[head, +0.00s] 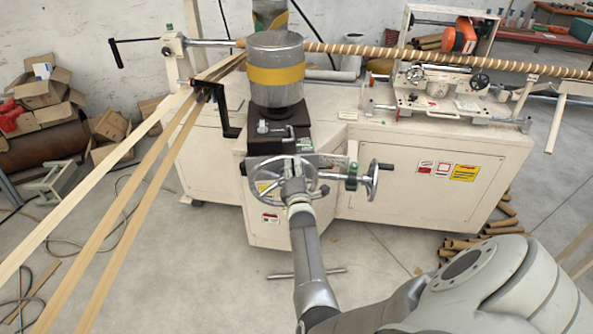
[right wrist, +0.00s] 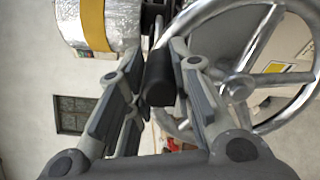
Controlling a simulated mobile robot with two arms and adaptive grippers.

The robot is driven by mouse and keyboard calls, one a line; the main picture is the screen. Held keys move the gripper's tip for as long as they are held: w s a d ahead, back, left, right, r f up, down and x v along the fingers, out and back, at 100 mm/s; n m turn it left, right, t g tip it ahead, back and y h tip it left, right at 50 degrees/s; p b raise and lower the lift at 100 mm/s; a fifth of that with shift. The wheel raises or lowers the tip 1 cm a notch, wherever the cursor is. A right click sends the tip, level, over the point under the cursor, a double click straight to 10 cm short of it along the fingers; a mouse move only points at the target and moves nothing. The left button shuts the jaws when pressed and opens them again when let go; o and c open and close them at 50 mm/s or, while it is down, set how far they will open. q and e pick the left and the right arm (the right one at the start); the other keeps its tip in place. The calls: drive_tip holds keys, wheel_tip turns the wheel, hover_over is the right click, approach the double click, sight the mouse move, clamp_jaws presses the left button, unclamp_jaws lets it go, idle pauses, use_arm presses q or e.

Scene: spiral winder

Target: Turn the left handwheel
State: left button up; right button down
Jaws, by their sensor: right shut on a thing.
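The left handwheel (head: 251,180) is a shiny metal spoked wheel at the front of the cream machine. It fills the right side of the right wrist view (right wrist: 238,88), with its hub and rim showing. My right gripper (head: 294,170) is at this wheel, reaching in from below. In the right wrist view its two fingers (right wrist: 160,95) are closed around a black cylindrical handle (right wrist: 160,78) beside the wheel rim. In the head view the gripper hides this handle. My left gripper is not in view.
A smaller handwheel (head: 370,180) with a black grip stands just right of the left one. A foil-wrapped cylinder with a yellow band (head: 276,76) stands above. A black crank (head: 230,120) and long strips (head: 125,215) are to the left. Cardboard tubes (head: 495,228) lie on the floor.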

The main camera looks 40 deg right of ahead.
drive_tip(key=shift+w+r, duration=0.1)
drive_tip(key=shift+r, duration=0.1)
drive_tip(key=c, duration=1.4)
unclamp_jaws()
drive_tip(key=shift+o, duration=0.7)
drive_tip(key=shift+a+f, duration=0.1)
drive_tip(key=shift+f, duration=0.05)
